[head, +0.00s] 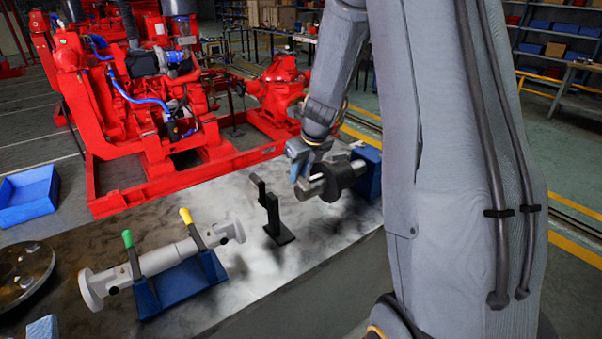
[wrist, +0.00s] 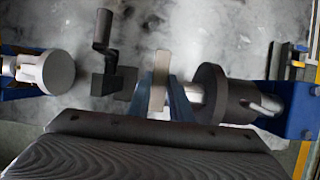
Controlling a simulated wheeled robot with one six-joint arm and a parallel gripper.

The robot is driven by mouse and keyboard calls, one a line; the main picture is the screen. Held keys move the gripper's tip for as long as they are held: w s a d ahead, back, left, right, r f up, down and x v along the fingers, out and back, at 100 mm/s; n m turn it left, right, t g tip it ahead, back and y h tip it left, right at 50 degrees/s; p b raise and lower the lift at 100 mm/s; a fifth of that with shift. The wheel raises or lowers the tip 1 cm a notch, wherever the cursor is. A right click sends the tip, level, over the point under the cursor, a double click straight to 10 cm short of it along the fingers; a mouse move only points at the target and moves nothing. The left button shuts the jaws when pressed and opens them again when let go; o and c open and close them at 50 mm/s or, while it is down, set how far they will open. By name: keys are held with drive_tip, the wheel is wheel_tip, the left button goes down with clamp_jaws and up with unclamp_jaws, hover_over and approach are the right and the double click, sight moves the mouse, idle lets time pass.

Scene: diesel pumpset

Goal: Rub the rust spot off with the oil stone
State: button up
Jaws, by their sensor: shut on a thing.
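My gripper (wrist: 165,97) is shut on a pale beige block, the oil stone (wrist: 158,80), which stands out between the fingers. In the head view my gripper (head: 299,160) is beside the near end of a shaft with a dark round flange (head: 346,174). In the wrist view a bright metal shaft end (wrist: 195,92) is just right of the fingers, with the dark flange (wrist: 212,94) beyond it. I cannot tell whether the stone touches the shaft. No rust spot can be made out; the fingers hide part of the shaft.
A black crank-shaped stand (head: 272,210) is close left of my gripper. A grey pipe shaft (head: 165,258) rests on a blue cradle (head: 182,287). A blue block (head: 367,172) supports the flanged shaft. A red pumpset (head: 150,110) stands behind the bench, with a blue bin (head: 28,193) at left.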

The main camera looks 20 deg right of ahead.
drive_tip(key=shift+w+a+f+p, duration=0.1)
drive_tip(key=shift+w+p, duration=0.25)
drive_tip(key=shift+w, duration=0.2)
drive_tip(key=shift+s+d, duration=0.2)
drive_tip(key=shift+s, duration=1)
drive_tip(key=shift+w+a+r+p, duration=0.1)
drive_tip(key=shift+w+p, duration=0.4)
drive_tip(key=shift+w, duration=0.1)
drive_tip(key=shift+w+a+r+p, duration=0.1)
drive_tip(key=shift+w+p, duration=0.35)
drive_tip(key=shift+w, duration=0.15)
drive_tip(key=shift+s+d+f+b, duration=0.15)
drive_tip(key=shift+s+b, duration=0.4)
drive_tip(key=shift+s, duration=0.6)
wheel_tip(320, 180, up, 3)
drive_tip(key=p, duration=0.3)
drive_tip(key=shift+f, duration=0.2)
drive_tip(key=shift+r, duration=2.3)
